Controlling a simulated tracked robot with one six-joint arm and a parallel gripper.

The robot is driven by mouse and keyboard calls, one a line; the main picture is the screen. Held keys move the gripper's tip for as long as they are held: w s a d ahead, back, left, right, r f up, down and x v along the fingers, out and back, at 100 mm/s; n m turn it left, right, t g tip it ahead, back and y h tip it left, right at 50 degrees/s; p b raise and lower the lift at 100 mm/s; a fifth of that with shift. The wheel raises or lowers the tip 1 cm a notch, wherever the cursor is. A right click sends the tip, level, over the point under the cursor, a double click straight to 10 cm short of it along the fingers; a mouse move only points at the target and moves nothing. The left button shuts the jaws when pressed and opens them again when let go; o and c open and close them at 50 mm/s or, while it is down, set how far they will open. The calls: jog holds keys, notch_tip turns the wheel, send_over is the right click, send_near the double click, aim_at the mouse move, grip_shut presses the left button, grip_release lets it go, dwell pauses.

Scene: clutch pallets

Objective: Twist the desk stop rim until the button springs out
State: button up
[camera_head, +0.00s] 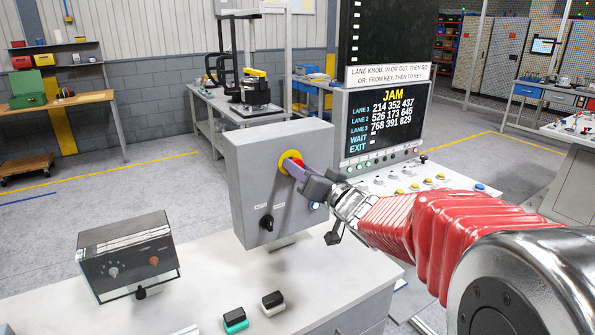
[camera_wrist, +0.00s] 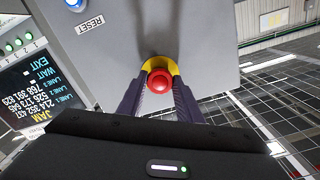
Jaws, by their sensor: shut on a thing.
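The desk stop is a red button (camera_wrist: 159,81) inside a yellow rim (camera_wrist: 160,64), on the upper part of a grey control box (camera_head: 262,205). In the head view the yellow rim (camera_head: 284,161) shows partly, behind my gripper. My gripper (camera_head: 292,163) reaches the box from the right. In the wrist view my two fingers (camera_wrist: 159,88) lie on either side of the red button and are shut on it or its rim; which of the two I cannot tell. How far the button stands out is hard to tell.
The box also bears a black knob (camera_head: 267,222) and a blue-lit reset button (camera_head: 315,205). A screen reading JAM (camera_head: 385,118) stands behind a console with several buttons. A small dark box (camera_head: 128,255) and two rocker-like switches (camera_head: 272,302) sit on the desk.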

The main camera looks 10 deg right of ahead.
dwell(0.4)
jog(key=o, duration=1)
jog(key=shift+o, duration=0.2)
jog(key=v, duration=1.3)
jog(key=shift+s, duration=0.35)
jog(key=shift+d, duration=0.1)
